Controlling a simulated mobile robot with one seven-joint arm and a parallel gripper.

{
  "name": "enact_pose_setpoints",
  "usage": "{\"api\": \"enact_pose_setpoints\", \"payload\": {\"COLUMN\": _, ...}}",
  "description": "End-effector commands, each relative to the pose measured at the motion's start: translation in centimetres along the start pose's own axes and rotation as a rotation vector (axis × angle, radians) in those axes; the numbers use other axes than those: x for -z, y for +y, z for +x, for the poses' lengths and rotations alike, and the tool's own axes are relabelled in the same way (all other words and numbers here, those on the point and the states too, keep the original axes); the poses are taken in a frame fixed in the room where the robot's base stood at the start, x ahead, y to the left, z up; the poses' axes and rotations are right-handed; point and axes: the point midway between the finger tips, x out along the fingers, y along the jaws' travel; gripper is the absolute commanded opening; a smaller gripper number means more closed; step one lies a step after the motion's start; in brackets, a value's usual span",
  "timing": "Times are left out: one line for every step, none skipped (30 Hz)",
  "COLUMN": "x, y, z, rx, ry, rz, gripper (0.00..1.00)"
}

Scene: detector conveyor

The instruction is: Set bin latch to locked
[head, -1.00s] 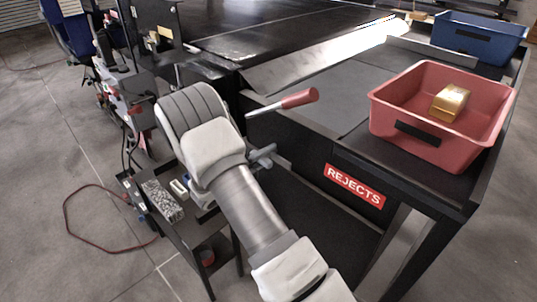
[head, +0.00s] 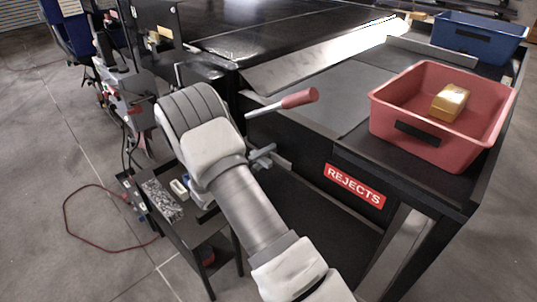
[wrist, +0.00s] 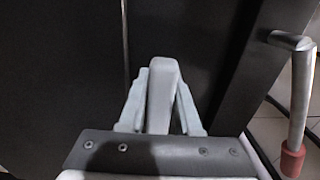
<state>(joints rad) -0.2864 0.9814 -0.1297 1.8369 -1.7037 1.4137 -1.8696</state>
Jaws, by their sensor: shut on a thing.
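The bin latch appears to be the grey upright handle (wrist: 162,95) in the wrist view. My gripper (wrist: 160,100) has one pale finger on each side of it and is shut on it. The fingers lean in toward the handle against a dark panel. In the head view my arm hides most of the gripper; a bluish-grey part (head: 262,156), which looks like the fingers, shows beside the arm below the lever. I cannot make out the latch separately there, nor read its setting.
A metal lever with a red grip (head: 300,98) sticks out just above the gripper; it also shows at the right of the wrist view (wrist: 293,160). A red bin (head: 385,115) holding a gold block (head: 450,101) stands above the REJECTS sign (head: 354,185). A blue bin (head: 478,42) stands behind.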

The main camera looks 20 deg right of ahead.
Motion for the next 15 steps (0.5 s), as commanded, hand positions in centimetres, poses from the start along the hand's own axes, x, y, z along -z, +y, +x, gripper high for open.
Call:
{"api": "enact_pose_setpoints", "payload": {"x": -0.03, "y": -0.07, "z": -0.03, "rx": 0.001, "ry": 0.000, "rz": 0.004, "gripper": 0.00}}
{"api": "enact_pose_setpoints", "payload": {"x": -0.03, "y": -0.07, "z": -0.03, "rx": 0.001, "ry": 0.000, "rz": 0.008, "gripper": 0.00}}
{"api": "enact_pose_setpoints", "payload": {"x": -0.04, "y": -0.06, "z": -0.04, "rx": 0.001, "ry": -0.001, "rz": 0.014, "gripper": 0.00}}
{"api": "enact_pose_setpoints", "payload": {"x": -0.05, "y": -0.06, "z": -0.05, "rx": 0.002, "ry": -0.001, "rz": 0.021, "gripper": 0.00}}
{"api": "enact_pose_setpoints", "payload": {"x": -0.05, "y": -0.06, "z": -0.05, "rx": 0.002, "ry": -0.001, "rz": 0.029, "gripper": 0.00}}
{"api": "enact_pose_setpoints", "payload": {"x": -0.05, "y": -0.06, "z": -0.05, "rx": 0.002, "ry": -0.001, "rz": 0.041, "gripper": 0.00}}
{"api": "enact_pose_setpoints", "payload": {"x": -0.05, "y": -0.06, "z": -0.04, "rx": 0.002, "ry": -0.001, "rz": 0.053, "gripper": 0.00}}
{"api": "enact_pose_setpoints", "payload": {"x": -0.04, "y": -0.06, "z": -0.04, "rx": 0.003, "ry": -0.001, "rz": 0.067, "gripper": 0.00}}
{"api": "enact_pose_setpoints", "payload": {"x": -0.04, "y": -0.05, "z": -0.04, "rx": 0.003, "ry": -0.001, "rz": 0.087, "gripper": 0.00}}
{"api": "enact_pose_setpoints", "payload": {"x": -0.03, "y": -0.04, "z": -0.04, "rx": 0.003, "ry": -0.001, "rz": 0.105, "gripper": 0.00}}
{"api": "enact_pose_setpoints", "payload": {"x": -0.04, "y": -0.03, "z": -0.06, "rx": 0.003, "ry": -0.001, "rz": 0.124, "gripper": 0.00}}
{"api": "enact_pose_setpoints", "payload": {"x": -0.04, "y": -0.01, "z": -0.06, "rx": 0.003, "ry": -0.001, "rz": 0.152, "gripper": 0.00}}
{"api": "enact_pose_setpoints", "payload": {"x": -0.04, "y": -0.01, "z": -0.06, "rx": 0.002, "ry": -0.001, "rz": 0.175, "gripper": 0.00}}
{"api": "enact_pose_setpoints", "payload": {"x": -0.04, "y": 0.00, "z": -0.07, "rx": 0.002, "ry": -0.002, "rz": 0.199, "gripper": 0.00}}
{"api": "enact_pose_setpoints", "payload": {"x": -0.04, "y": 0.01, "z": -0.07, "rx": 0.002, "ry": -0.002, "rz": 0.233, "gripper": 0.00}}
